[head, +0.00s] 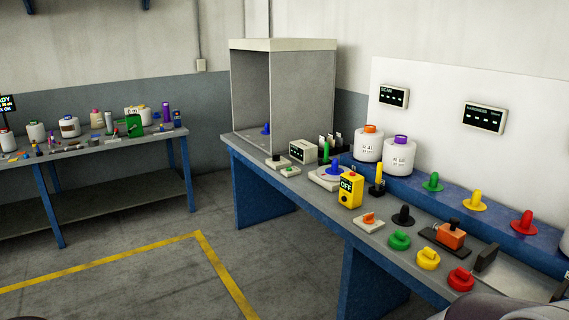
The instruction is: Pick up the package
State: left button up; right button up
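Two white yarn packages with printed labels stand upright on the blue ledge at the back of the right bench. One package has an orange top (369,145), and the other package has a purple top (400,156). More white packages stand on the far left table, among them one with a dark label (69,127). Which one the task means cannot be told. Neither gripper can be made out. A grey rounded shape at the bottom right edge may be part of my arm.
The right bench (318,196) holds a grey open booth (302,98), a yellow OFF box (350,190), an orange block on a black base (451,236), and green, yellow and red knobs. Coloured pegs line the blue ledge (500,212). Floor between the benches is clear, with yellow lines.

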aim_at(399, 152)
jog(key=i+z, duration=0.1)
jog(key=i, duration=0.35)
jog(key=i+j+z, duration=0.1)
jog(key=i, duration=0.35)
jog(key=i+j+z, duration=0.1)
jog(key=i, duration=0.3)
jog(key=i+j+z, duration=0.1)
jog(key=i+j, duration=0.15)
jog(key=i, duration=0.2)
jog(key=i+j+z, duration=0.1)
jog(key=i, duration=0.35)
jog(key=j, duration=0.1)
